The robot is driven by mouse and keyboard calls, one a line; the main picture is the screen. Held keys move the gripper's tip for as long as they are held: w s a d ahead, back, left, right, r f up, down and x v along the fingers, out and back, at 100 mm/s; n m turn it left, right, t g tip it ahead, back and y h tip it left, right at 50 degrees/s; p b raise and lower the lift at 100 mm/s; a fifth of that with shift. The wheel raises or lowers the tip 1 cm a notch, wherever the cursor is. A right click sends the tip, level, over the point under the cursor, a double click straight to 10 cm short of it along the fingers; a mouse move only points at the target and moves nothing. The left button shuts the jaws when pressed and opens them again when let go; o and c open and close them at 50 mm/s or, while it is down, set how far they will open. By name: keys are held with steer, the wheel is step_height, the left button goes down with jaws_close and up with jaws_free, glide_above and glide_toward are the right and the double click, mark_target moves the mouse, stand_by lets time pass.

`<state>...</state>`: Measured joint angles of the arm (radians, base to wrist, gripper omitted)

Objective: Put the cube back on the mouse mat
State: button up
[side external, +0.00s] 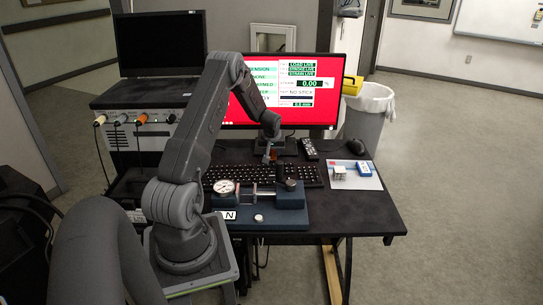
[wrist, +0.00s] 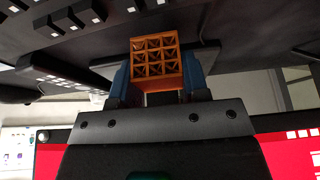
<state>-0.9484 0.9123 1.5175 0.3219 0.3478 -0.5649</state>
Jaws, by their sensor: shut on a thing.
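An orange lattice cube (wrist: 157,64) is between the two blue fingers of my gripper (wrist: 157,75) in the wrist view. The fingers are shut on its sides. In the side external view my gripper (side external: 268,156) points down near the back edge of the keyboard, in front of the monitor; the cube is too small there to make out clearly. A light grey mat (side external: 355,184), which I take for the mouse mat, lies at the right of the desk, apart from my gripper. A small pale block and a blue-and-white item rest on it.
The keyboard (side external: 290,177) lies below and in front of my gripper. A blue test fixture (side external: 290,215) with a dial gauge (side external: 223,187) stands nearer. The red-screened monitor (side external: 300,117) is behind. The right front desk is clear.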

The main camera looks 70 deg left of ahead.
steer(key=r, duration=0.7)
steer(key=shift+w+d+r, duration=0.1)
steer(key=shift+w+r, duration=0.1)
steer(key=shift+w, duration=0.1)
steer(key=w+d+r+m+t+h, duration=0.15)
steer(key=w+d+m, duration=0.3)
steer(key=w, duration=0.65)
glide_above(335, 163)
steer(key=s+d, duration=0.1)
steer(key=shift+m, duration=0.25)
steer(key=f, duration=0.6)
steer(key=shift+s, duration=0.2)
steer(key=shift+w+d+f, duration=0.15)
steer(key=shift+w+f, duration=0.1)
steer(key=shift+f, duration=1.95)
steer(key=shift+f, duration=0.15)
steer(key=o, duration=1)
steer(key=shift+c, duration=0.2)
